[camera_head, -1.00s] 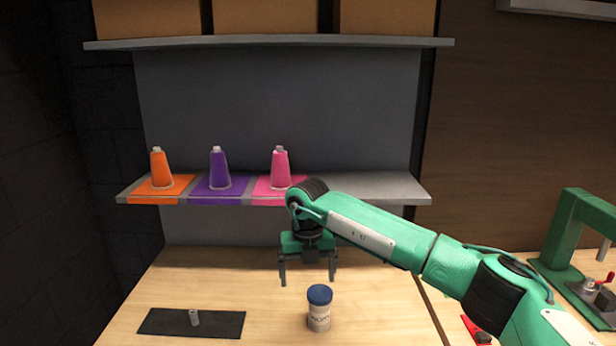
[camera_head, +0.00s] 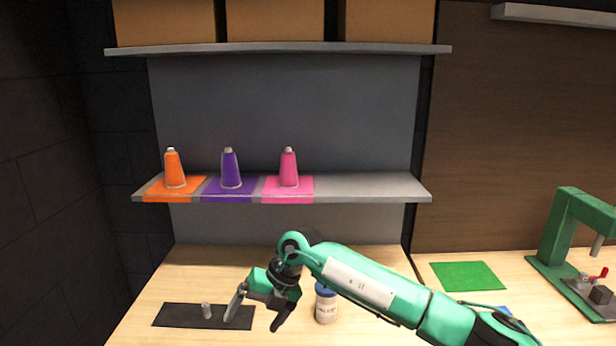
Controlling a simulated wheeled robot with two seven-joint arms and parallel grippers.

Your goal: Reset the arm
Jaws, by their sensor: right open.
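My right arm reaches in from the right, low over the wooden table (camera_head: 205,268). Its right gripper (camera_head: 254,322) is open and empty, tilted down and to the left, with its fingers spread. One finger overlaps the right end of a black mat (camera_head: 172,315) in the picture. A small grey metal piece (camera_head: 206,310) stands upright on the mat, left of the fingers. A white jar with a blue lid (camera_head: 325,307) stands right of the gripper, partly hidden behind my arm. My left gripper is not in view.
Boxes fill the upper shelf (camera_head: 275,50). A green mat (camera_head: 467,276) and a green press (camera_head: 560,235) are on the right.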

